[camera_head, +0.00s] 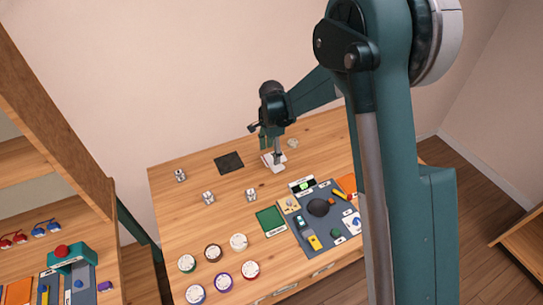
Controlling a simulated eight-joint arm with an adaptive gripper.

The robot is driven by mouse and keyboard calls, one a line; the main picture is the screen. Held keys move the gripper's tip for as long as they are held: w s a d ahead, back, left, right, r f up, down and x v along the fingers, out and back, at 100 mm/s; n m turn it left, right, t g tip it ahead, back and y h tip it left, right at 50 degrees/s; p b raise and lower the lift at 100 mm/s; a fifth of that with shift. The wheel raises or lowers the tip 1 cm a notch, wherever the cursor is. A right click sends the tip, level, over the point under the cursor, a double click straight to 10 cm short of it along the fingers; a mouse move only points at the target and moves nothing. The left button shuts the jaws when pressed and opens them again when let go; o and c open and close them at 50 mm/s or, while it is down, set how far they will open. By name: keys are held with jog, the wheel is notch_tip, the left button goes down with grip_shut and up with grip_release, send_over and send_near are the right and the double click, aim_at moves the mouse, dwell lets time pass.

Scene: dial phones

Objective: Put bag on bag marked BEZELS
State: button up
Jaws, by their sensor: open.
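My gripper (271,151) is over the back middle of the wooden table, pointing down, with its jaws open. A small white flat thing (279,168), perhaps a bag, lies right below the fingers and is partly hidden by them. I cannot tell whether the fingers touch it. A small pale lump (292,143), perhaps another bag, lies just behind and to the right of the gripper. The word BEZELS is not readable on anything at this size.
A grey board (318,218) with tools and parts lies at the right front, partly behind my arm. A green mat (270,221), a black mat (229,163), several round dials (238,242) and small metal pieces (208,197) are spread about. The table's left middle is mostly clear.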

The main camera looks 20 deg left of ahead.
aim_at(272, 157)
notch_tip(272, 157, up, 9)
dwell(0.4)
dwell(0.6)
jog(key=s+d+r+n+t, duration=0.1)
jog(key=s+d+r, duration=0.2)
jog(key=d+r, duration=0.55)
jog(key=s+d+r+n+t+y, duration=0.1)
jog(key=s+d+r+n, duration=0.3)
jog(key=d, duration=0.7)
jog(key=s+d+r+m+t, duration=0.1)
jog(key=s+d+r, duration=0.1)
jog(key=d+r, duration=0.7)
jog(key=s+d+n+t+h, duration=0.1)
jog(key=s+d+n+t, duration=0.3)
jog(key=s+d, duration=1.7)
jog(key=shift+s+f+n, duration=0.35)
jog(key=shift+s+n, duration=0.15)
jog(key=shift+s, duration=0.05)
